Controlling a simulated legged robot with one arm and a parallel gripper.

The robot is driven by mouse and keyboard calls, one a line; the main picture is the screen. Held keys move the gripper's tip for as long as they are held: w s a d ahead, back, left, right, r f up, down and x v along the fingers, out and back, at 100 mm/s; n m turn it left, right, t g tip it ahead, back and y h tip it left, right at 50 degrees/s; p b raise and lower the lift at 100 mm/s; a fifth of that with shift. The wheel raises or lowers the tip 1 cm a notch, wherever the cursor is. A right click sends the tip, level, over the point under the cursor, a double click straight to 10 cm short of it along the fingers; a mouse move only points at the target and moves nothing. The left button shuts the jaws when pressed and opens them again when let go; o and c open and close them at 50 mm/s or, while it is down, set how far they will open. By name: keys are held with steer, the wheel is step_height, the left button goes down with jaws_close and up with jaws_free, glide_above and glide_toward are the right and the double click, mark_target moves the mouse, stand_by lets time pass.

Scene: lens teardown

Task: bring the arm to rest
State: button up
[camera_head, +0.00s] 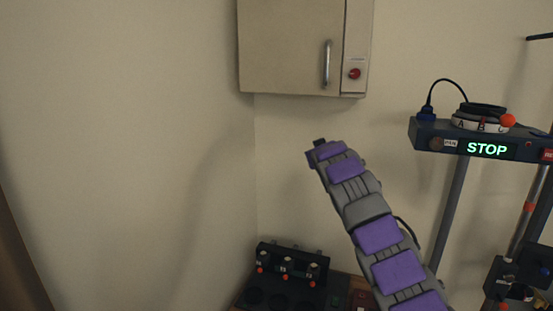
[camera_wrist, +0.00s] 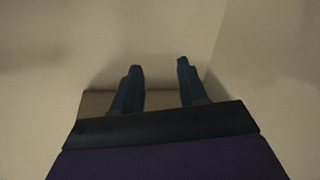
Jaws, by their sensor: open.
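My arm, grey with purple pads, reaches up and to the left from the lower right in the head view. My gripper (camera_head: 318,143) is at its far end, in front of the bare wall and below the wall cabinet (camera_head: 290,45). In the wrist view my gripper (camera_wrist: 158,75) shows two dark fingers standing apart with nothing between them. It is open and empty. The head view shows the fingertips small and partly hidden by the wrist.
A dark unit with a lit STOP sign (camera_head: 487,150) stands on a post at right, with a lettered ring (camera_head: 480,122) on top. A red button (camera_head: 354,74) is beside the cabinet door. The left wall is clear.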

steer(key=s+d+f+m+g+h+b, duration=0.15)
steer(key=s+d+f+g+h, duration=0.35)
steer(key=d, duration=0.5)
steer(key=s+d+f+m+g+b, duration=0.1)
steer(key=s+d+f+m+g, duration=0.15)
steer(key=s, duration=0.75)
steer(key=s+d+f+m+g, duration=0.2)
steer(key=s+d, duration=0.1)
steer(key=s, duration=0.7)
steer(key=s+a+f+g+y+b, duration=0.1)
steer(key=s+a+f, duration=0.4)
steer(key=s, duration=0.9)
steer(key=s+a+f+n+g+y+b, duration=0.1)
steer(key=s+a+f+g, duration=0.3)
steer(key=s+f, duration=0.5)
steer(key=s+a+f+n+g+y+b, duration=0.1)
steer(key=s+a+f, duration=0.5)
steer(key=s, duration=1.2)
steer(key=shift+s+f+g+y, duration=0.3)
steer(key=shift+f+g+y, duration=0.35)
steer(key=shift+f+y, duration=0.35)
steer(key=shift+o, duration=0.4)
steer(key=shift+r, duration=0.2)
